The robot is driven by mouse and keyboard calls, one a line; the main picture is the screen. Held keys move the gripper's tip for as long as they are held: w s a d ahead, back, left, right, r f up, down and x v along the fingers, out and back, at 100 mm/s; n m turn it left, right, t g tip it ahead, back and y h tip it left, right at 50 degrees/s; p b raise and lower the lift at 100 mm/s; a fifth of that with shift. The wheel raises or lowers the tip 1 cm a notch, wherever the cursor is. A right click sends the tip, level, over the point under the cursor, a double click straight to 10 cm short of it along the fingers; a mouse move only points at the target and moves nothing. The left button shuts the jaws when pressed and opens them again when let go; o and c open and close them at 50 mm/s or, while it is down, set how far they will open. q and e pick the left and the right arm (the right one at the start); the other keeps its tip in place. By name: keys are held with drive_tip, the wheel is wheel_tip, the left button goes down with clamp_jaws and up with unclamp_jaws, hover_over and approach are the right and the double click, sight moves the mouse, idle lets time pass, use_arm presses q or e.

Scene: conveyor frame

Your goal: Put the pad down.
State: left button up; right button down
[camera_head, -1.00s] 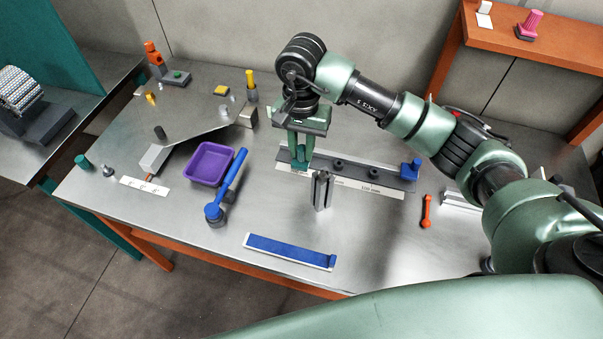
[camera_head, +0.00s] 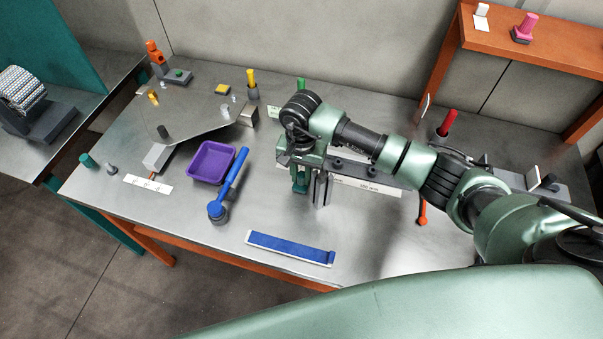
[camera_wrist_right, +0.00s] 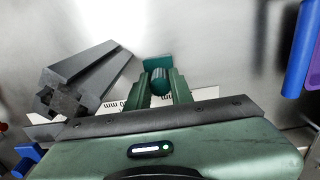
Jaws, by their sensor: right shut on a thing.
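My right gripper (camera_head: 300,183) points down over the middle of the metal table, just left of an upright grey slotted profile (camera_head: 321,188). In the right wrist view its two green fingers (camera_wrist_right: 160,88) are closed on the round stem of a teal pad (camera_wrist_right: 158,62), whose flat square end lies beyond the fingertips. I cannot tell whether the pad touches the table. The grey profile (camera_wrist_right: 90,75) stands close beside the fingers in that view, apparently without contact. My left gripper is not in view.
A blue strip on a white base (camera_head: 290,248) lies near the front edge. A purple tray (camera_head: 211,162) and a blue-handled tool (camera_head: 229,184) lie to the left. A grey rail (camera_head: 350,166) lies behind the gripper. Bare table lies between gripper and blue strip.

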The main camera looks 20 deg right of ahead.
sight(302, 173)
drive_tip(key=shift+f+b, duration=0.25)
drive_tip(key=shift+b, duration=0.05)
drive_tip(key=c, duration=1.3)
unclamp_jaws()
drive_tip(key=shift+o, duration=0.2)
drive_tip(key=shift+r, duration=0.1)
drive_tip(key=shift+r+p, duration=0.2)
drive_tip(key=shift+p, duration=0.35)
drive_tip(key=r+b, duration=0.1)
drive_tip(key=r, duration=0.1)
drive_tip(key=r+b, duration=0.1)
drive_tip(key=r, duration=0.1)
drive_tip(key=r+b, duration=0.1)
drive_tip(key=r, duration=0.1)
drive_tip(key=shift+w+d+r, duration=0.15)
drive_tip(key=shift+w+r, duration=0.05)
drive_tip(key=shift+w, duration=0.1)
drive_tip(key=shift+s+r, duration=0.1)
drive_tip(key=shift+r, duration=0.4)
